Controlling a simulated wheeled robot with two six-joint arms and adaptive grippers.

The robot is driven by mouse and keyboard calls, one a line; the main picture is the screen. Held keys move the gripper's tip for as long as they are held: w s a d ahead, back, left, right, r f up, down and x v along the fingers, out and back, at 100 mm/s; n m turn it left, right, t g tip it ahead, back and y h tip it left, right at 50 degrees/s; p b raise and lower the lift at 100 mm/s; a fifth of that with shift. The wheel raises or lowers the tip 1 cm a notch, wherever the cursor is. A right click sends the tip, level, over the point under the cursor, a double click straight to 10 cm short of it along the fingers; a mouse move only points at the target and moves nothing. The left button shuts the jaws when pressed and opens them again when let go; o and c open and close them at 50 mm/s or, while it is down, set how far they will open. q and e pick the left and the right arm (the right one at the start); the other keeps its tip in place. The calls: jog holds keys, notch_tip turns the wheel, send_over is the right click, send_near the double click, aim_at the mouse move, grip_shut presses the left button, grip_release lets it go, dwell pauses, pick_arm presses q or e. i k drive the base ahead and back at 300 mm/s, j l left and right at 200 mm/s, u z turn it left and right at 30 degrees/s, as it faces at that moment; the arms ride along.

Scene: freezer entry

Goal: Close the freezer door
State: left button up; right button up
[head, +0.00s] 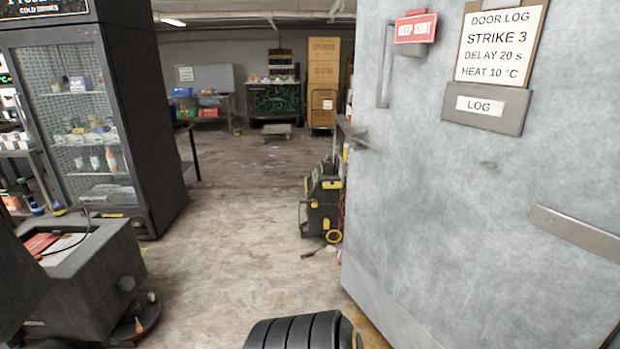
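The freezer door (440,190) is a large grey metal slab filling the right side of the head view. It stands open at an angle, with its free edge toward the middle of the picture and floor visible past it. A long vertical pull handle (383,65) is near its upper left, and a lever-like latch (366,141) sits at its left edge. A metal strap (578,233) crosses its right part. The door frame and opening are not clearly visible. Neither gripper can be made out.
A glass-fronted drinks cooler (80,120) stands at left, with a grey box-like unit (92,262) before it. A black and yellow machine (322,205) with a cable is beyond the door's edge. A black ribbed object (298,331) is at bottom centre. The middle floor is clear.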

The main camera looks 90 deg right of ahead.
aim_at(486, 216)
jog(key=z, duration=3.7)
jog(key=i+j, duration=0.85)
jog(key=i+l+z, duration=0.05)
